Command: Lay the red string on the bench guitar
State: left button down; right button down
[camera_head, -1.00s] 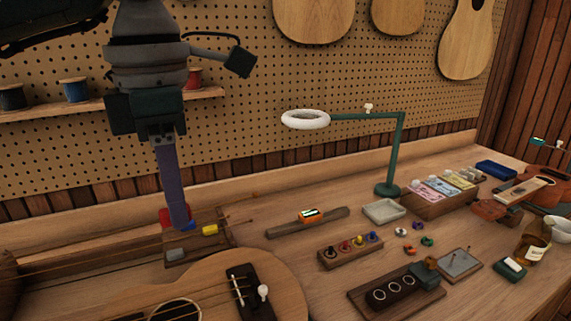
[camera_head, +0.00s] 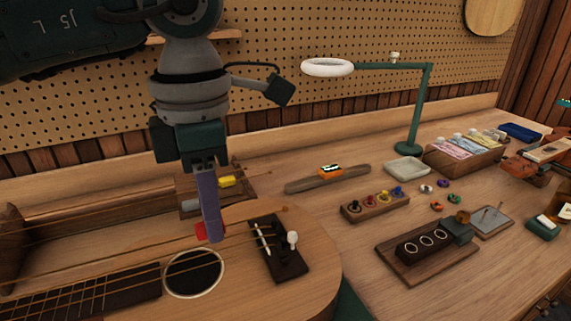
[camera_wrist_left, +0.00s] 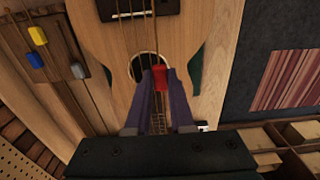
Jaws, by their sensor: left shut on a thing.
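My left gripper (camera_head: 212,236) has purple fingers pointing down, shut on the red string's red block (camera_head: 200,231). In the left wrist view the red block (camera_wrist_left: 161,78) sits between the fingertips (camera_wrist_left: 164,80), in line with the sound hole. The string's thin strand is hard to tell from the guitar's strings. The bench guitar (camera_head: 312,252) lies face up with its bridge (camera_head: 283,262) right of the gripper. The block appears at the upper edge of the sound hole; whether it touches the guitar cannot be told. My right gripper is not in view.
A wooden string rack behind the guitar holds a yellow block (camera_head: 227,181) and a grey-blue block (camera_head: 190,205). A peg holder (camera_head: 375,207), a dark fixture (camera_head: 428,248) and a green lamp (camera_head: 409,145) stand to the right.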

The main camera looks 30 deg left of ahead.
pick_arm(q)
jog(key=shift+f, duration=0.1)
jog(key=shift+d+f+b, duration=0.15)
jog(key=shift+f+b, duration=0.2)
jog(key=shift+f, duration=0.1)
notch_tip(320, 180, down, 4)
jog(key=b, duration=0.3)
jog(key=shift+f+b, duration=0.85)
jog(key=shift+f, duration=0.05)
jog(key=shift+c, duration=2.2)
grip_release()
jog(key=shift+r, duration=0.15)
